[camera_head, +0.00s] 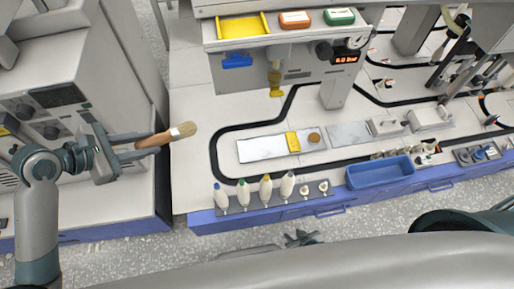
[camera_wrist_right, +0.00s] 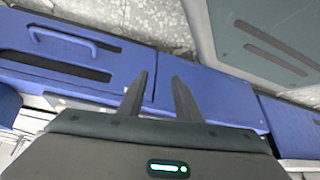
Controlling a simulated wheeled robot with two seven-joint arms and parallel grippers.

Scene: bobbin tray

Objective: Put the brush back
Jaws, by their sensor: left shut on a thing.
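The brush (camera_head: 160,138) has a wooden handle and pale bristles. My left gripper (camera_head: 146,144) is shut on its handle, at the left of the head view. The bristle end points right, over the gap between the grey machine and the white workbench. The handle's far end is hidden between the fingers. My right gripper (camera_wrist_right: 160,98) is open and empty in the right wrist view, in front of the blue bench front. In the head view it shows small at the bottom middle (camera_head: 303,238), below the bench's front edge.
The white workbench (camera_head: 195,135) carries a black curved track. Several white bottles (camera_head: 266,188) stand along its front edge, beside a blue tray (camera_head: 380,172). A yellow tray (camera_head: 242,27) and orange and green boxes sit on the raised unit. A grey machine (camera_head: 45,105) stands at left.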

